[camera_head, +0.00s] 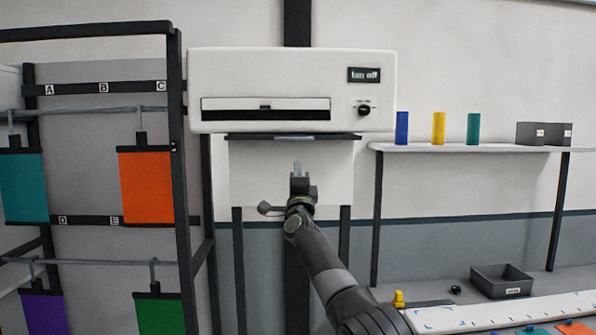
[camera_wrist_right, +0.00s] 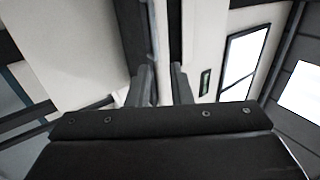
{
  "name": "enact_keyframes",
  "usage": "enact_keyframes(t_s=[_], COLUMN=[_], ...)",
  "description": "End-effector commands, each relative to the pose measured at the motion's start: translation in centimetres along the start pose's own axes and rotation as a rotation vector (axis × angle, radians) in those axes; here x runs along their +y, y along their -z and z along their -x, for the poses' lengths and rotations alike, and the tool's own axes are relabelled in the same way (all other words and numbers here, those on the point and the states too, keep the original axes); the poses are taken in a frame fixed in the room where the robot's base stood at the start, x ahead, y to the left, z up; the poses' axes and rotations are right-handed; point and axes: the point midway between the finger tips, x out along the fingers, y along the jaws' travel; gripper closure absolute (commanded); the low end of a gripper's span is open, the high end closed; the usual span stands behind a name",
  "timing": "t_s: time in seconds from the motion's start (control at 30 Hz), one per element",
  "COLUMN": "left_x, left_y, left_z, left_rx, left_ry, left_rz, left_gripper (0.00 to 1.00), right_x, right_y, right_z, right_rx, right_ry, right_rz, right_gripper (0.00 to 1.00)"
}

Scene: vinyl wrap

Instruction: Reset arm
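My right gripper (camera_head: 297,170) points up in front of a pale panel below a white wall machine (camera_head: 290,65). In the head view its tip stands just below the dark bar (camera_head: 345,137) under the machine, with no clear contact. In the right wrist view, its two fingers (camera_wrist_right: 161,85) stand apart with a narrow gap and nothing clearly held between them. My left gripper is in neither view.
A dark rack (camera_head: 178,200) at left holds hanging teal, orange (camera_head: 147,188), purple and green sheets. At right, a shelf (camera_head: 460,148) carries three coloured rolls and grey boxes. Below it, a workbench holds a black tray (camera_head: 502,281) and a white ruled board (camera_head: 470,315).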

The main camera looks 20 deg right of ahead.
Motion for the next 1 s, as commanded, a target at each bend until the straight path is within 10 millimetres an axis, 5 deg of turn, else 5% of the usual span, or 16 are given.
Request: enact_keyframes(t_s=[0.27, 0.37, 0.47, 0.67, 1.0], left_x=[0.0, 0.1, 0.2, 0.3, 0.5], left_y=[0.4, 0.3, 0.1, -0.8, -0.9], left_z=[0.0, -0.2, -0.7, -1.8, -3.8], left_rx=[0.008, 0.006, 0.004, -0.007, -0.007], left_ry=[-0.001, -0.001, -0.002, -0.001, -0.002], left_rz=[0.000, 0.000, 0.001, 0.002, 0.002], left_gripper=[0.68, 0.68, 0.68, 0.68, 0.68], right_x=[0.1, 1.7, 5.8, 18.4, 37.5], right_y=[0.0, 0.1, 0.2, 1.1, 4.0], right_z=[0.1, 0.7, 2.7, 10.2, 27.9], right_rx=[0.000, -0.007, -0.029, -0.117, -0.322], right_ry=[-0.002, -0.019, -0.068, -0.226, -0.509], right_rz=[0.001, 0.020, 0.077, 0.267, 0.573], right_gripper=[0.81, 0.81, 0.81, 0.81, 0.81])
